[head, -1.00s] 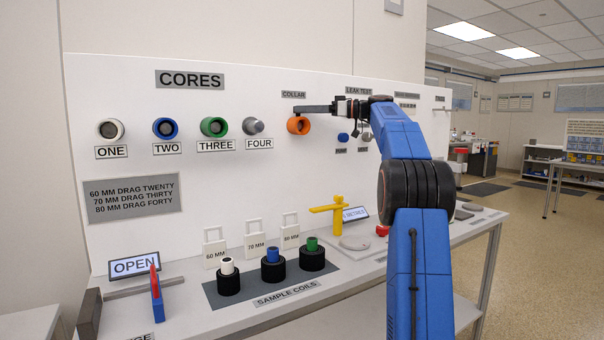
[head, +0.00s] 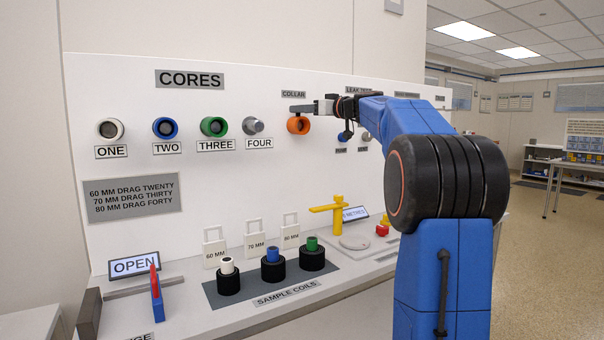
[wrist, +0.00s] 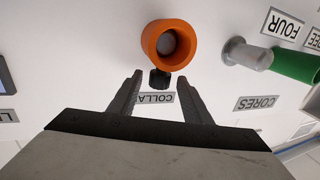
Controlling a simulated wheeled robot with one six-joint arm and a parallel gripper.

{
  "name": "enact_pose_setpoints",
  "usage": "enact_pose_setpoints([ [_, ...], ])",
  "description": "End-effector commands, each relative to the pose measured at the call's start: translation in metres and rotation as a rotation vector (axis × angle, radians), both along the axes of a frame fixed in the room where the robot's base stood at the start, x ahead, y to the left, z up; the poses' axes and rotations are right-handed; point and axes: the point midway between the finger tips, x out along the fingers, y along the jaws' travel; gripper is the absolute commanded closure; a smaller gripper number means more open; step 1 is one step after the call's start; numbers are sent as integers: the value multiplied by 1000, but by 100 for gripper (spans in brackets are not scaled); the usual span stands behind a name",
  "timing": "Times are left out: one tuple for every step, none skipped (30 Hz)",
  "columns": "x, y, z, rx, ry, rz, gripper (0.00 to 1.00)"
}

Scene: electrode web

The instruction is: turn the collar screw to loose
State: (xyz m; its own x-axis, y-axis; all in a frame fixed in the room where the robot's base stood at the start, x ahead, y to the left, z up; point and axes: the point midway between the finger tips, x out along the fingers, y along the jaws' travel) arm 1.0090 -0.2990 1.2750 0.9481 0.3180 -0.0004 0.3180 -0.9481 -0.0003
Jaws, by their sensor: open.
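The orange collar (head: 298,125) sticks out from the white panel under the COLLAR label (head: 293,94). In the wrist view the collar (wrist: 169,45) shows its open end with a grey core inside. A small black screw knob (wrist: 160,80) sits on the collar's rim, on the side toward the label. My gripper (wrist: 159,76) is open, with one finger on each side of the knob and visible gaps; whether the tips reach it in depth I cannot tell. In the head view my gripper (head: 300,108) is at the collar's top, and the knob cannot be made out.
The grey FOUR post (head: 253,126) and green THREE core (head: 214,127) stand out from the panel left of the collar. Below are a yellow T-shaped piece (head: 337,206) and several sample coils on the bench. The panel directly below the collar is clear.

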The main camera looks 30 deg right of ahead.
Motion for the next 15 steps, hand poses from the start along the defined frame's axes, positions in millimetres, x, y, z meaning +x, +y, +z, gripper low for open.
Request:
enact_pose_setpoints([
  [-1,2,1,-1,0,-19,56],
  [-1,2,1,-1,0,-31,56],
  [-6,-2,1,-1,0,-33,56],
  [-9,-3,0,0,0,-32,56],
  [-12,-4,0,0,0,-31,56],
  [-17,-5,1,0,0,-31,56],
  [-21,-7,1,0,-1,-32,56],
  [-24,-7,1,-1,-1,-32,56],
  [-29,-8,1,0,-1,-31,56],
  [-33,-10,1,0,0,-30,56],
  [-37,-11,1,0,0,-30,56],
  [-42,-13,1,0,0,-31,56],
  [-47,-15,1,0,-1,-32,56],
  [-52,-16,1,0,0,-31,56],
  [-58,-17,1,0,0,-30,56],
])
